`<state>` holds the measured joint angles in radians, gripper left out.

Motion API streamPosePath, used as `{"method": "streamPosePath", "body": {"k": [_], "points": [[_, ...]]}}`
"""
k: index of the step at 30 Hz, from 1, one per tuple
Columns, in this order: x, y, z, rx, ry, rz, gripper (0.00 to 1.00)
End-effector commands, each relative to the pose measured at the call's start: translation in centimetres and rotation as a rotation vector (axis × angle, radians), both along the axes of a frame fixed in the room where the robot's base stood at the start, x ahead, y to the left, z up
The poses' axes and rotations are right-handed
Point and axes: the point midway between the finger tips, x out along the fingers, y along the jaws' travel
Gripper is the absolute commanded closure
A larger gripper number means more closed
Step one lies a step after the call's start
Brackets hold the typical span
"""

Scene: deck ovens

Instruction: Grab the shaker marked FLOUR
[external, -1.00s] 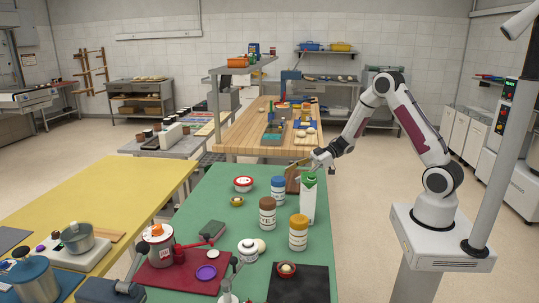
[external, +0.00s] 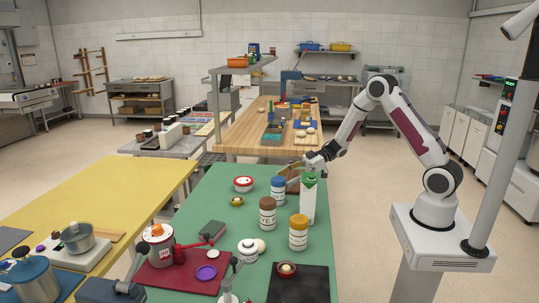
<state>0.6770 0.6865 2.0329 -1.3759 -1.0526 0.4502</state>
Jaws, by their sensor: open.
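Three lidded shakers stand upright on the green table (external: 215,215): a blue-lidded shaker (external: 278,191), a brown-lidded shaker (external: 267,216) and a shaker with an orange-brown lid and yellow bands (external: 298,235). The brown-lidded one shows part of a label, seemingly "YE". I cannot read FLOUR on any of them. My gripper (external: 291,169) is open and empty at the table's far end, above and behind the blue-lidded shaker and apart from it. Its fingers point left.
A tall white-and-green carton (external: 308,204) stands right of the shakers, close under my gripper. A brown wooden object (external: 292,185) is partly hidden behind it. A red-and-white pot (external: 243,184) and a small gold bowl (external: 237,201) stand left. A black mat (external: 300,287) lies in front.

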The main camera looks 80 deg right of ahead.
Motion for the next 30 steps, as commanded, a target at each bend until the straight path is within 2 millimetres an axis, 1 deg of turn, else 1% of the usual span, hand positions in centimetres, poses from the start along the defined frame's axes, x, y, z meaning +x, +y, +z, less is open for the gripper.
{"method": "streamPosePath", "body": {"k": [6,12,28,29,30], "points": [[2.3,0.8,-0.8,0.0,0.0,0.002,0.35],[3.4,1.4,-1.4,0.0,0.0,0.001,0.35],[3.5,1.4,-1.4,0.0,0.0,-0.001,0.35],[3.5,1.4,-1.4,0.0,0.0,-0.001,0.4],[3.5,1.4,-1.4,0.0,0.0,-0.001,0.51]]}}
